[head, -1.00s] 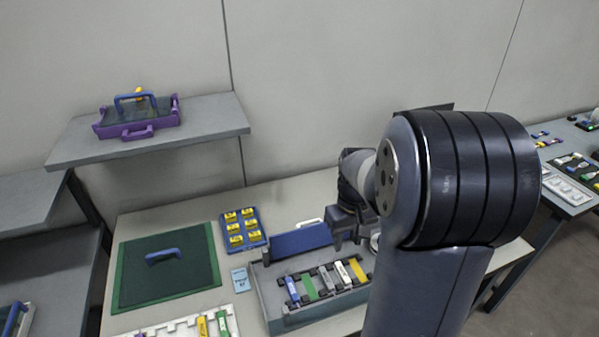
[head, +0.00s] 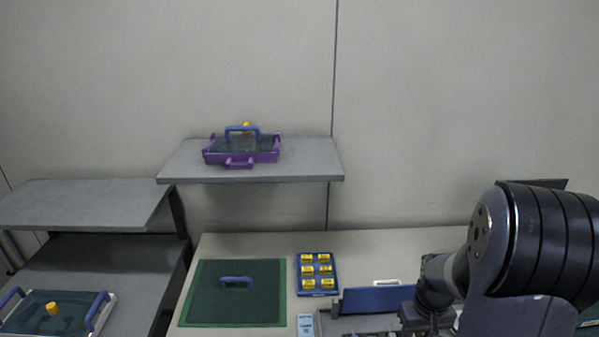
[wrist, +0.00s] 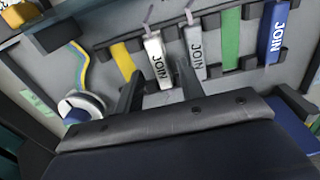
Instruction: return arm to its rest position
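My gripper (head: 427,318) hangs at the lower right of the head view, over the grey splicing unit with its raised blue lid (head: 372,299). In the wrist view the two dark fingers (wrist: 160,84) stand apart with nothing held between them. Beyond the fingertips lie a white JOIN strip (wrist: 157,60) and a grey JOIN strip (wrist: 195,52) in a row of holders. A yellow strip (wrist: 123,62), a green strip (wrist: 231,38) and a blue JOIN strip (wrist: 272,32) lie in the same row. My upper arm fills the right edge of the head view.
A green mat (head: 283,290) with a dark handled cover and a blue tray (head: 334,285) of yellow pieces lie on the table. A purple handled tray (head: 240,157) sits on the raised shelf (head: 318,175). Another handled tray (head: 50,314) is at lower left.

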